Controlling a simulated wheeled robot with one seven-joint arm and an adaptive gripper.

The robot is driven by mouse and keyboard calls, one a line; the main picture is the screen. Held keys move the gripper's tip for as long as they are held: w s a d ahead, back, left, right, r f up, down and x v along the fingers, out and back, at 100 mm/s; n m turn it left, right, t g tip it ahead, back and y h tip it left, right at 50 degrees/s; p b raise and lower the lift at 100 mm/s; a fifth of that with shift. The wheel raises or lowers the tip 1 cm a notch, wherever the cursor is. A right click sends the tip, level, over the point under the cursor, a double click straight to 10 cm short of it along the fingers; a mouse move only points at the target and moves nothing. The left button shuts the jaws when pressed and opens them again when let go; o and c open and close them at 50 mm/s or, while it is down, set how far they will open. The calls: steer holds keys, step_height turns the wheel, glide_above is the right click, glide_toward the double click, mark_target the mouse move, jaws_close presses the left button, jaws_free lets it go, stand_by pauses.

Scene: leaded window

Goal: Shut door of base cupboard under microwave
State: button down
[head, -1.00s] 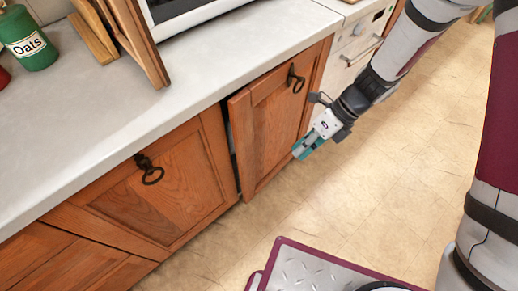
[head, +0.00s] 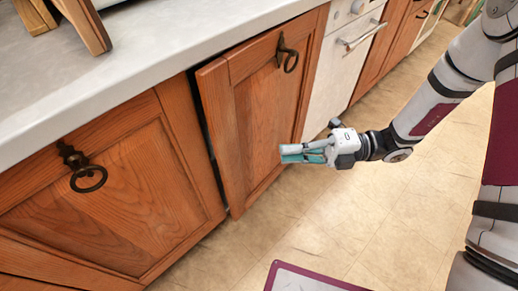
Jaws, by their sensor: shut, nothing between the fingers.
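The wooden base cupboard door (head: 258,110) stands slightly ajar in the head view. A narrow dark gap shows along its left edge, and a dark ring handle hangs near its top right. My gripper (head: 284,153) is shut and empty, with teal fingertips pointing left. In the picture it overlaps the right part of the door front; whether it touches the door I cannot tell. The microwave is not in view now.
A closed wooden cupboard front (head: 110,190) with a ring handle is at left. A white appliance (head: 345,65) with a bar handle stands to the right. The worktop (head: 150,50) runs above.

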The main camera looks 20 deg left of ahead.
mark_target(227, 133)
steer(key=w+b+x, duration=0.1)
steer(key=b+x, duration=0.1)
steer(key=x, duration=0.4)
steer(key=w+a+b+x, duration=0.1)
steer(key=b+x, duration=0.1)
steer(key=x, duration=0.4)
steer(key=shift+w+a+b, duration=0.2)
steer(key=shift+b, duration=0.2)
steer(key=shift+w+a+r+p, duration=0.1)
steer(key=shift+w+a+p, duration=0.3)
steer(key=shift+a, duration=0.45)
steer(key=shift+w+a+p, duration=0.2)
steer(key=shift+a+p, duration=0.3)
steer(key=shift+a, duration=0.3)
steer(key=shift+w+a+r+p, duration=0.1)
steer(key=shift+w+a+p, duration=0.3)
steer(key=shift+a, duration=0.45)
